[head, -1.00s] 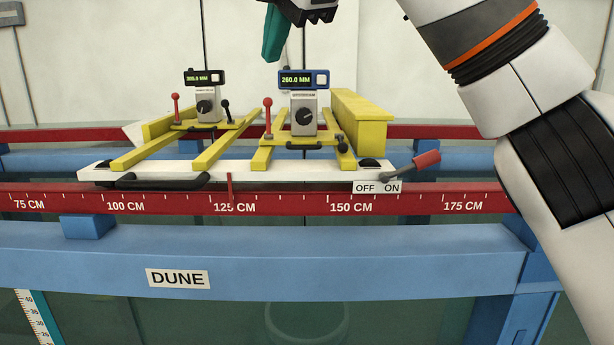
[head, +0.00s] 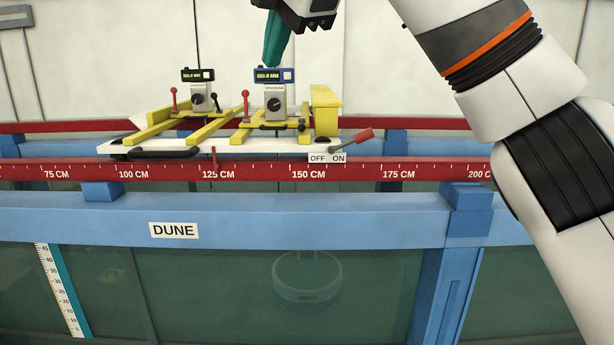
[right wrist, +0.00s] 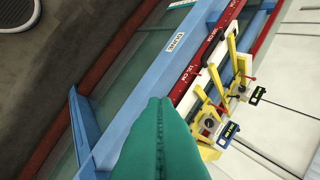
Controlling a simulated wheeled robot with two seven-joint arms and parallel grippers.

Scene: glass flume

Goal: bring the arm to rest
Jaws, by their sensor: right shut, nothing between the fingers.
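My right gripper (head: 276,40) shows at the top of the head view, its teal fingers pointing down, above and behind the right-hand display unit. In the right wrist view its teal fingers (right wrist: 160,110) lie together, shut and empty. It touches nothing that I can see. My left gripper is not in view.
A white carriage (head: 250,145) with yellow rails and two display units (head: 274,75) sits on the red scale rails (head: 400,171). A red-handled lever (head: 358,137) points toward ON. The blue beam (head: 330,222) with a DUNE label (head: 174,230) runs along the glass flume in front.

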